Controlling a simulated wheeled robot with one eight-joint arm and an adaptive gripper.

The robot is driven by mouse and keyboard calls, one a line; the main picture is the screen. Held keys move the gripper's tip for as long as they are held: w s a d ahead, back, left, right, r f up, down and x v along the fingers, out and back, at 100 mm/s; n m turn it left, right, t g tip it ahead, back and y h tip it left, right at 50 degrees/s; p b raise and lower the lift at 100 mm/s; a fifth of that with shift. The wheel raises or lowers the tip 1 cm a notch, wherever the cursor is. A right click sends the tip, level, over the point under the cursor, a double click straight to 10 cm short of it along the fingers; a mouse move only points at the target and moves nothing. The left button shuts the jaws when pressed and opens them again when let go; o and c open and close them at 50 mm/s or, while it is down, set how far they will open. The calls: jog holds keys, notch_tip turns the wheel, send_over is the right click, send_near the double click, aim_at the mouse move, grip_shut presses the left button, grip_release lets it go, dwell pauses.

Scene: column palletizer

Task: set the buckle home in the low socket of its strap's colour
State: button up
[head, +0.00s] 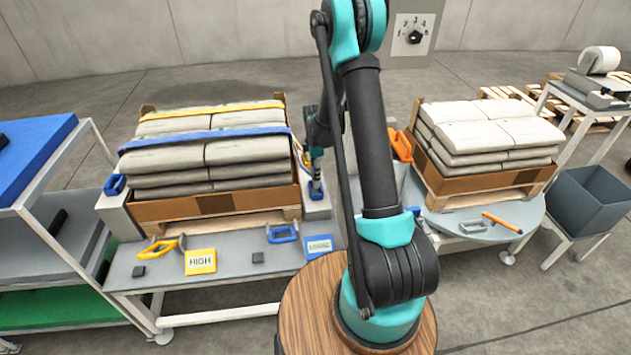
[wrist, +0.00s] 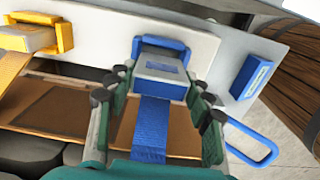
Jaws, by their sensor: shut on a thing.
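My gripper (wrist: 158,88) is shut on the buckle (wrist: 165,70), a grey block with blue sides on a blue strap (wrist: 150,130). In the wrist view the buckle lies at the mouth of the blue socket (wrist: 148,43); I cannot tell whether it is fully seated. A yellow socket piece (wrist: 30,38) with a yellow strap is at the upper left. In the head view my gripper (head: 316,178) points down beside the left stack's right end, over the low blue socket (head: 316,192). The blue strap (head: 230,132) crosses the sack stack.
Sacks (head: 200,155) sit in a carton on the left bench (head: 215,262). A yellow handle (head: 163,248), a blue handle (head: 283,234), a HIGH sign (head: 200,261) and a blue-edged sign (head: 318,246) lie in front. A second stack (head: 490,135) stands right, near a grey bin (head: 592,205).

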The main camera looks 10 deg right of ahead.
jog(key=shift+f, duration=2.25)
jog(key=shift+f, duration=0.1)
jog(key=o, duration=1.2)
